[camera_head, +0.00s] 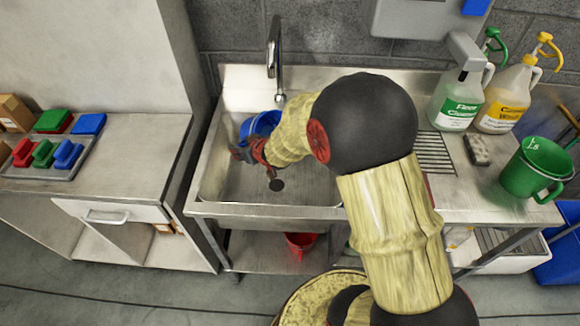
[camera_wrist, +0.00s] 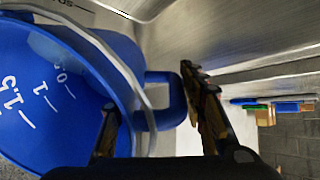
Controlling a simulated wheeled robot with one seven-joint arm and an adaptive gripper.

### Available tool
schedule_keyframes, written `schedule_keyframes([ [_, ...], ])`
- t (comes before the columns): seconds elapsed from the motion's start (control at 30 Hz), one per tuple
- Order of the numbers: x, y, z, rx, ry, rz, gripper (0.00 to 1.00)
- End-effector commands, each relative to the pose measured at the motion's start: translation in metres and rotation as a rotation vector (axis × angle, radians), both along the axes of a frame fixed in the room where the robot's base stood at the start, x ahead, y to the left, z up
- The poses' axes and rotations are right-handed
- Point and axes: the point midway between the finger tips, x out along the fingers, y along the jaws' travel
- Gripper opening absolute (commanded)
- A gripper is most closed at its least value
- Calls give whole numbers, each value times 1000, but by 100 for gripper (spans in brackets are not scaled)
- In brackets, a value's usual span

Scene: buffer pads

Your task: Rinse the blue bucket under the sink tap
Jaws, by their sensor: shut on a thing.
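The blue bucket (camera_head: 262,123) is in the left part of the sink basin (camera_head: 310,190), below and slightly left of the grey tap (camera_head: 274,55). My arm partly hides it. My gripper (camera_head: 247,153) is inside the basin beside the bucket. In the wrist view, the bucket (camera_wrist: 60,85) fills the left side, with its inner wall and white scale marks showing. My gripper's fingers (camera_wrist: 150,92) are on either side of the bucket's blue handle, shut on it. I see no stream of water from the tap.
The left counter (camera_head: 130,160) holds a tray (camera_head: 40,165) of coloured brushes. A red bucket (camera_head: 300,242) sits beneath the sink. The basin's right side is partly covered by my arm.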

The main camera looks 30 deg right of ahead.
Motion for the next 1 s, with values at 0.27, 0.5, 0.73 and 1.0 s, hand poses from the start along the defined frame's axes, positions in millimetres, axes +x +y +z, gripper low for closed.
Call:
schedule_keyframes([
  [0.27, 0, 0, 4, 6, -41, 0, 0],
  [0.5, 0, -1, 8, 12, -73, 0, 0],
  [0.73, -1, -1, 11, 17, -103, -1, 0],
  [1.0, -2, -1, 15, 24, -138, -1, 0],
])
